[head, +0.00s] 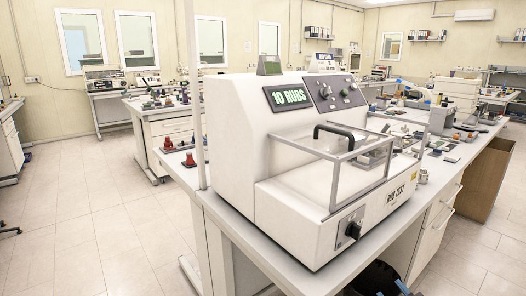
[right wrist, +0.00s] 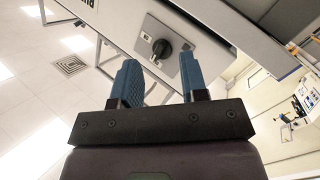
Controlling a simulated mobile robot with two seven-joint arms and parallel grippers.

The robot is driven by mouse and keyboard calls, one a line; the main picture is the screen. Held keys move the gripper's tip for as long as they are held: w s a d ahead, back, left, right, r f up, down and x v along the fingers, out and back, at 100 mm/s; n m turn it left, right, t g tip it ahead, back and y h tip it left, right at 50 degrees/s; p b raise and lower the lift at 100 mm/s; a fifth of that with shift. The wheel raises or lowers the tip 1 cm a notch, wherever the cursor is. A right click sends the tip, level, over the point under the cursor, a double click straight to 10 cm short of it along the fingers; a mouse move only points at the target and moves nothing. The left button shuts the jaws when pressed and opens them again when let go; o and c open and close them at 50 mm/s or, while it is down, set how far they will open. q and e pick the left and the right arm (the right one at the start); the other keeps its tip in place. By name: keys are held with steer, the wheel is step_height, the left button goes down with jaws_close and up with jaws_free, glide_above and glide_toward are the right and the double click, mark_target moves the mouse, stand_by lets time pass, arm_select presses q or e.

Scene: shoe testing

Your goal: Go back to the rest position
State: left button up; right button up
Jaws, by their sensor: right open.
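The white rub test machine (head: 300,170) stands on a light-topped bench, its display reading "10 RUBS". Its black rotary knob (head: 353,230) sits on a grey plate low on the front. My right gripper (right wrist: 159,62) is open and empty, its two blue fingers spread apart. In the right wrist view the knob (right wrist: 161,48) shows beyond and between the fingertips, apart from them. In the head view only a dark part of my right arm with a bit of blue shows at the bottom edge, below the bench. My left gripper is not in view.
The machine's clear cover with a black handle (head: 340,130) is down over its test bed. Small items lie on the bench behind the machine. A brown bin (head: 484,180) stands at the right. Tiled floor (head: 85,235) at the left is free.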

steer(key=s+a+f+m+g+h, duration=0.1)
steer(key=s+f+m+g, duration=0.4)
steer(key=s+f, duration=1.4)
steer(key=s+m+h, duration=0.1)
steer(key=s+m, duration=0.1)
steer(key=s, duration=0.2)
steer(key=shift+a+f+g, duration=0.15)
steer(key=shift+a+g, duration=0.1)
steer(key=shift+g, duration=0.15)
